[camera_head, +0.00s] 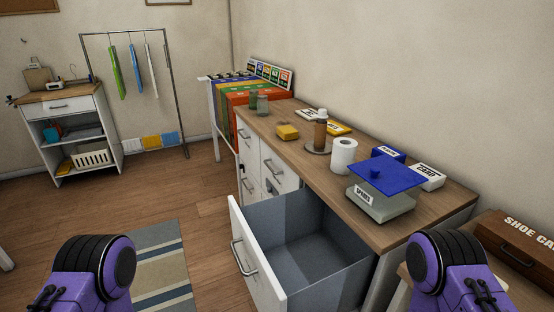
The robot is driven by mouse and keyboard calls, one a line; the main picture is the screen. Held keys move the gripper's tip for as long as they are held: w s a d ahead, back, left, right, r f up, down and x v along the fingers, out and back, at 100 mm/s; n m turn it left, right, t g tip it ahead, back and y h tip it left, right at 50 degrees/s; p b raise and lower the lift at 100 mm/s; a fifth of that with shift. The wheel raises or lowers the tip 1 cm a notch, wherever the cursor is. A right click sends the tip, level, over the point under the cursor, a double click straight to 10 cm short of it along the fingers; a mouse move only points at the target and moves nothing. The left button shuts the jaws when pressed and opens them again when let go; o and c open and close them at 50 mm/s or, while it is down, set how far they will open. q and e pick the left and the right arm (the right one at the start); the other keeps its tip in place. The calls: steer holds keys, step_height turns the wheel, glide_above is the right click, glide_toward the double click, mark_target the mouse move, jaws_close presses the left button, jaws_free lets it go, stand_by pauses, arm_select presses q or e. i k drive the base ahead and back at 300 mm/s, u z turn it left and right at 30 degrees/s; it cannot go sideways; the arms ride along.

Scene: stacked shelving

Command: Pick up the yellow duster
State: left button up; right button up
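A small yellow block-like or folded item (287,132), which may be the yellow duster, lies on the wooden top of the white drawer cabinet (313,165). Yellow pieces (152,141) also show in a low row of white, yellow and blue cloth-like items by the far wall. I cannot tell for sure which is the duster. Only purple and black parts of my two arms show at the bottom left and bottom right. Neither gripper is in view, and nothing is seen touching the yellow items.
An empty open drawer (300,252) juts out from the cabinet. A shoe care box (520,247) is at right. A striped rug (160,262) lies on open floor.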

mark_target(286, 133)
steer(key=u, duration=0.2)
steer(key=k, duration=0.2)
steer(key=u, duration=1)
steer(key=k, duration=1.15)
steer(key=u, duration=0.8)
steer(key=i, duration=2.05)
steer(key=z, duration=0.4)
steer(key=i, duration=1.8)
steer(key=z, duration=1.6)
steer(key=i, duration=0.95)
steer(key=z, duration=1.1)
